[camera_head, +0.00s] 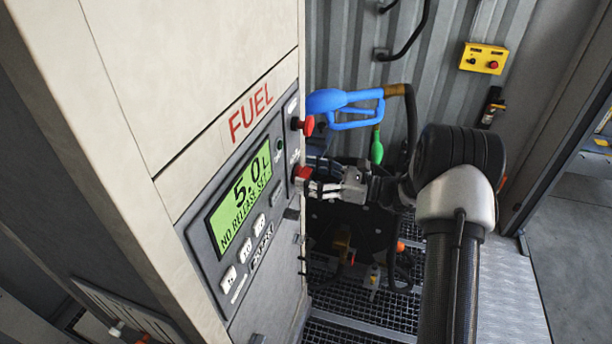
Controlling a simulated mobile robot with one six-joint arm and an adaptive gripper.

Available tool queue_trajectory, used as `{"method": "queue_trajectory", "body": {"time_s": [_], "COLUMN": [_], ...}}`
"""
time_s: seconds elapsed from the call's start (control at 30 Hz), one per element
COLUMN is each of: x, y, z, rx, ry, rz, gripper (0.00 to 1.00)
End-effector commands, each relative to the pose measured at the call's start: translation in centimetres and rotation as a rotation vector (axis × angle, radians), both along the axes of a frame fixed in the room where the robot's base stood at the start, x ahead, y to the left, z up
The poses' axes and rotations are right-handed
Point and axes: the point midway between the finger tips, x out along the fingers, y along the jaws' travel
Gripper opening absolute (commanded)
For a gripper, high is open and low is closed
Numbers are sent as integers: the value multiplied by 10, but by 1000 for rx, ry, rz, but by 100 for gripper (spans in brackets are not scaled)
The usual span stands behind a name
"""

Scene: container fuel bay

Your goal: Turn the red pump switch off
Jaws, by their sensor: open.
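The fuel pump's control panel (238,212) faces left of centre, with a green display reading 5.0 L and "NO RELEASE SET". A red switch (301,173) sticks out low on the panel's right edge. A red mushroom-shaped button (305,125) sticks out above it; its label is too small to read. My gripper (313,188) reaches in from the right, its fingers open and pointing left at the lower red switch. The fingertips are right beside or at this switch; I cannot tell whether they touch it. The switch's set position cannot be made out.
A blue fuel nozzle (345,105) hangs just above my gripper. A green nozzle (376,147) and dark hoses are behind. A yellow box (484,58) with a red button is on the corrugated wall. Grating (360,320) covers the floor.

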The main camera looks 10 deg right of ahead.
Motion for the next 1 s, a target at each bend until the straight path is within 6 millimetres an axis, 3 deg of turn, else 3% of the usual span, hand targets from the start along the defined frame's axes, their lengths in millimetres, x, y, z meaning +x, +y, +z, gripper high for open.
{"method": "queue_trajectory", "body": {"time_s": [0.43, 1.0], "x": [6, 6], "y": [10, 10], "z": [0, 0], "rx": [0, 0], "ry": [0, 0], "rz": [0, 0], "gripper": [65, 27]}}
